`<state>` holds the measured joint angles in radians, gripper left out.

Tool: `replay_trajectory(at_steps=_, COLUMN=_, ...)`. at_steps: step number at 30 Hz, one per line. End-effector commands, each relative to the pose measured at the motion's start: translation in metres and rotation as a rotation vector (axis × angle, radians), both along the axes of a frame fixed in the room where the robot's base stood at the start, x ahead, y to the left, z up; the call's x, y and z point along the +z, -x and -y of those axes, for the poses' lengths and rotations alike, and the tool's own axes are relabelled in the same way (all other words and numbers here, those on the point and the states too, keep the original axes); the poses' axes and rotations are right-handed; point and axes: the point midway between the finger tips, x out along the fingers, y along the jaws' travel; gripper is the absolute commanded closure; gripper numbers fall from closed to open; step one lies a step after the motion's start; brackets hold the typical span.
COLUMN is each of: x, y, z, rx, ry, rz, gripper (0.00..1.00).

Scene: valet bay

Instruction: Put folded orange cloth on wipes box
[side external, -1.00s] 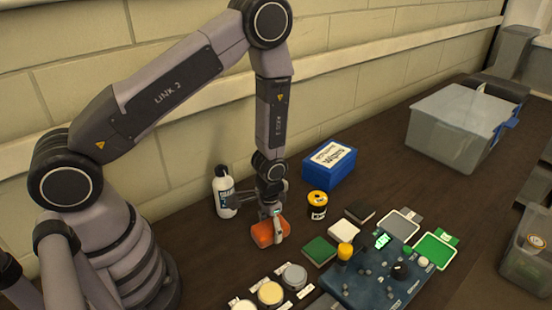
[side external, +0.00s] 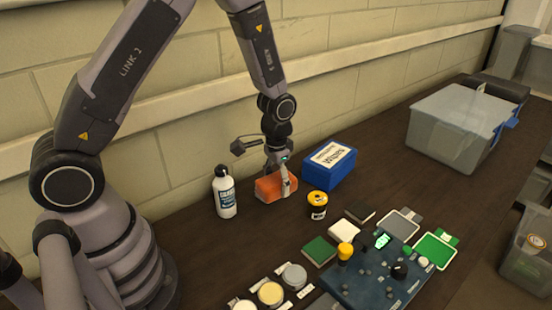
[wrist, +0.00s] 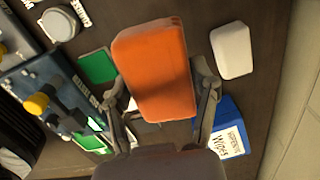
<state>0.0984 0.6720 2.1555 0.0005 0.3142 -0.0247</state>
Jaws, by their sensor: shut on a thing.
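The folded orange cloth (side external: 270,188) is a thick block held in my gripper (side external: 277,178), which is shut on it. In the wrist view the cloth (wrist: 155,72) sits between the two fingers of my gripper (wrist: 160,95) and hides part of the table behind it. The wipes box (side external: 330,166) is blue with a white label on top and stands just right of the cloth in the side view. In the wrist view the wipes box (wrist: 228,130) shows at the lower right, partly behind a finger. Whether the cloth clears the table is hard to tell.
A white bottle (side external: 224,192) stands left of the cloth. A blue control panel (side external: 375,275), pads and round tins fill the front. A clear bin (side external: 455,130) stands at the far right.

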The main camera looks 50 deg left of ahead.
Motion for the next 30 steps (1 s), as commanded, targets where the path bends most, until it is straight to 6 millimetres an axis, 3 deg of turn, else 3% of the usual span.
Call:
replay_trajectory(at_steps=1, x=0.014, y=-0.017, z=-0.01, rx=0.018, ry=0.001, rz=0.011, gripper=0.71)
replay_trajectory(at_steps=6, x=0.058, y=-0.054, z=-0.039, rx=0.055, ry=-0.001, rz=0.011, gripper=0.71)
replay_trajectory(at_steps=12, x=0.083, y=-0.073, z=-0.058, rx=0.074, ry=-0.002, rz=0.002, gripper=0.71)
replay_trajectory(at_steps=16, x=0.074, y=-0.097, z=-0.06, rx=0.075, ry=-0.002, rz=0.0, gripper=0.71)
replay_trajectory(at_steps=23, x=0.047, y=-0.156, z=-0.063, rx=0.074, ry=-0.002, rz=-0.001, gripper=0.71)
replay_trajectory(at_steps=30, x=0.004, y=-0.193, z=-0.065, rx=0.074, ry=-0.002, rz=-0.001, gripper=0.71)
